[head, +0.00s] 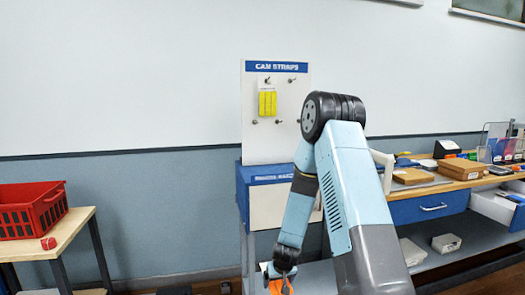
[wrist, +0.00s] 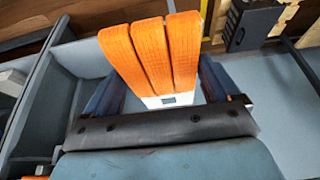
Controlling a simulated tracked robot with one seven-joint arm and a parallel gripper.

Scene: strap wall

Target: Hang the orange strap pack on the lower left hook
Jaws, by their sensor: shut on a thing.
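The orange strap pack (wrist: 157,52) fills the upper middle of the wrist view, with several folded orange bands and a white card at its base. My gripper (wrist: 160,98) is shut on it, with a dark finger on each side. In the head view my gripper (head: 279,272) hangs low in front of the bench, and a bit of the orange pack (head: 277,287) shows at the bottom edge. The hook board (head: 276,145) stands behind my arm. Its lower left hook (head: 255,122) is bare. A yellow strap pack (head: 267,103) hangs from the upper left hook (head: 267,80).
A red crate (head: 30,212) stands on a wooden table (head: 60,240) at the left, with a small red roll (head: 48,243) beside it. A workbench (head: 430,185) with boxes and tools runs along the right. Bare wall lies left of the board.

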